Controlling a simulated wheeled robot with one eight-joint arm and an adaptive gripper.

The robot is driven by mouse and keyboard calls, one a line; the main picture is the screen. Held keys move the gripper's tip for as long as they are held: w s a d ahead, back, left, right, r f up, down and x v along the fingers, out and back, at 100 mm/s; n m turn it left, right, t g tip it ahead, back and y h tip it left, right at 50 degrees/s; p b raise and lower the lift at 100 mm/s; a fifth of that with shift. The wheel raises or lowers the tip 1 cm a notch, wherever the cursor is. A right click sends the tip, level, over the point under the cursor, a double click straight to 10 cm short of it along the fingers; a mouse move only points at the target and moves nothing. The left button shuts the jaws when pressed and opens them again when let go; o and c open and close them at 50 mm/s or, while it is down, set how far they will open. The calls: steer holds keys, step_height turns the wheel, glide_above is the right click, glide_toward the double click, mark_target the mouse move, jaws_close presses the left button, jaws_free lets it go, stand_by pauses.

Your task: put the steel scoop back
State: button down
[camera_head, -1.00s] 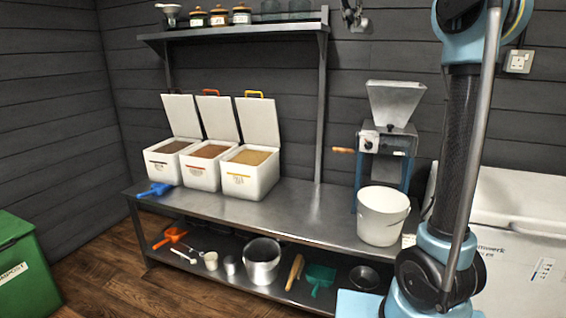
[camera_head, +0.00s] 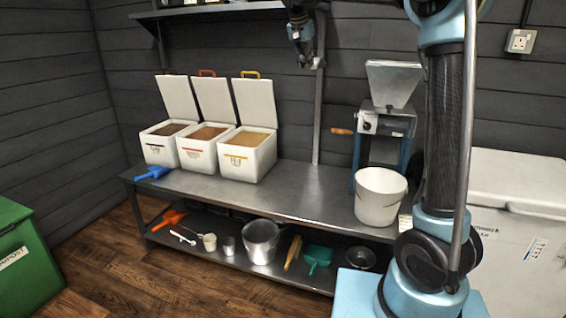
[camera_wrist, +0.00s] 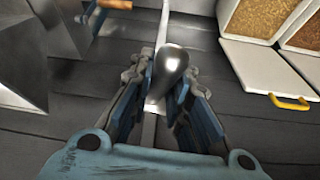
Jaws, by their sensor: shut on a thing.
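The steel scoop (camera_wrist: 170,66) shows in the wrist view as a shiny rounded metal piece between the fingers of my gripper (camera_wrist: 160,92). My gripper is shut on it; the grip itself is partly hidden by the fingers. In the head view my gripper (camera_head: 303,50) hangs in the air in front of the back wall, above the bench and between the bins and the mill. The scoop cannot be made out clearly there.
Three open white bins (camera_head: 249,162) stand left on the steel bench (camera_head: 290,198), a blue scoop (camera_head: 153,173) beside them. A mill (camera_head: 383,122) and white bucket (camera_head: 380,197) stand right. The lower shelf holds an orange scoop (camera_head: 168,219), steel pot (camera_head: 261,240) and green scoop (camera_head: 317,257).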

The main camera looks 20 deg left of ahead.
steer(key=s+a+f, duration=0.1)
steer(key=a+f, duration=0.2)
steer(key=f, duration=0.4)
steer(key=a+f, duration=0.3)
steer(key=f, duration=0.4)
steer(key=shift+n+y, duration=0.3)
steer(key=shift+n, duration=0.4)
steer(key=shift+s+d+f, duration=0.1)
steer(key=shift+s+f, duration=2.6)
steer(key=shift+f, duration=3.8)
steer(key=shift+s+d+f, duration=0.1)
steer(key=shift+s+f, duration=2.55)
steer(key=shift+f, duration=3.9)
steer(key=shift+s+f, duration=2.7)
steer(key=shift+f, duration=3.8)
steer(key=c, duration=1.4)
jaws_free()
steer(key=shift+c, duration=0.2)
steer(key=shift+r, duration=0.15)
